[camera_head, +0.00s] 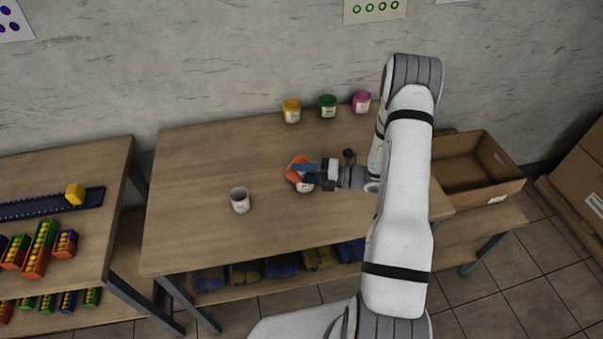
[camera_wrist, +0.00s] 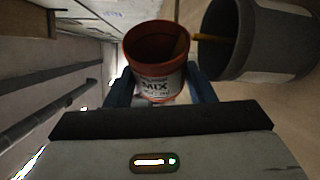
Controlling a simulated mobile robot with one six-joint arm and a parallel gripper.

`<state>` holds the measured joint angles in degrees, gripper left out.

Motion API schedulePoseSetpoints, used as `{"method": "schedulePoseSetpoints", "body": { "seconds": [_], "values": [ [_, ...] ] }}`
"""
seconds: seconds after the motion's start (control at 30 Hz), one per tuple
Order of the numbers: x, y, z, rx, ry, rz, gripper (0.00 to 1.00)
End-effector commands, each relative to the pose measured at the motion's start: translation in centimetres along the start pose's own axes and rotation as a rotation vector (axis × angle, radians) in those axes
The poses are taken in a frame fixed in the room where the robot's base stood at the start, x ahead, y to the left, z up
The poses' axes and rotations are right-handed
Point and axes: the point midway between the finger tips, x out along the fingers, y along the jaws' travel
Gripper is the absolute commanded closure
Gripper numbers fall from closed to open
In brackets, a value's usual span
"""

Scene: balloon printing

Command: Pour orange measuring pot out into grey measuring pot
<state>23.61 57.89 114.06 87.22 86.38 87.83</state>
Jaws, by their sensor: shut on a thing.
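The orange measuring pot (camera_head: 297,163) is held between the blue fingers of my gripper (camera_head: 309,174), tipped over, above the table. In the wrist view the orange pot (camera_wrist: 152,50) shows its open mouth and a white "MIX" label, with a finger on each side. The grey measuring pot (camera_wrist: 262,42) is at the right of the wrist view, close to the orange pot's rim. A thin orange-brown stream (camera_wrist: 210,38) runs from the orange pot toward the grey pot's mouth. In the head view a pale pot part shows below my gripper, mostly hidden.
A white pot (camera_head: 240,202) stands to the left on the table (camera_head: 190,165). Yellow (camera_head: 291,112), green (camera_head: 328,107) and pink (camera_head: 362,102) pots stand along the back edge. An open cardboard box (camera_head: 478,170) is at the right. The table's left part is clear.

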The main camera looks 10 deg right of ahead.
Motion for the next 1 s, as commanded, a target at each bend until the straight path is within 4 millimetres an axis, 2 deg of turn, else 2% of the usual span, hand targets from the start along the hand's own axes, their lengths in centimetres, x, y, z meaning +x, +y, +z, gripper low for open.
{"method": "schedulePoseSetpoints", "body": {
  "seconds": [1.0],
  "values": [
    [-0.09, 0.14, 0.21, 0.083, 0.0, 0.035, 0.75]
  ]
}}
